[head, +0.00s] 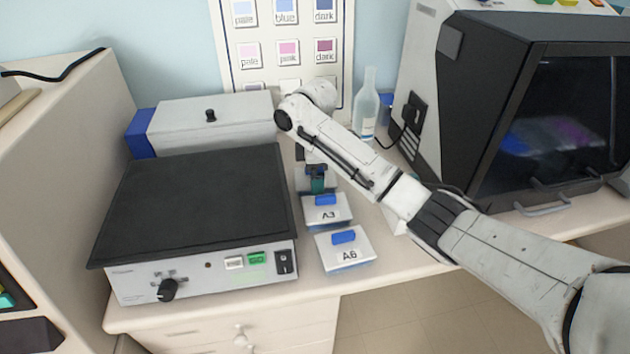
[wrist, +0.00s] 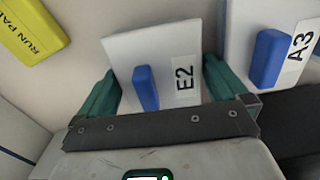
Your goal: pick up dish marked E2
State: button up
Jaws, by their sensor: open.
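Dish A3 (head: 322,214) stands just in front, close to the right finger in the wrist view (wrist: 292,68). Dish A6 (head: 347,256) is nearer the bench edge. A black-topped hotplate (head: 190,200) is at left, a bottle (head: 366,108) behind, a dark-windowed cabinet (head: 500,50) at right. A yellow block (wrist: 32,28) shows too.

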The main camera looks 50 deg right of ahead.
jog(key=c, duration=0.8)
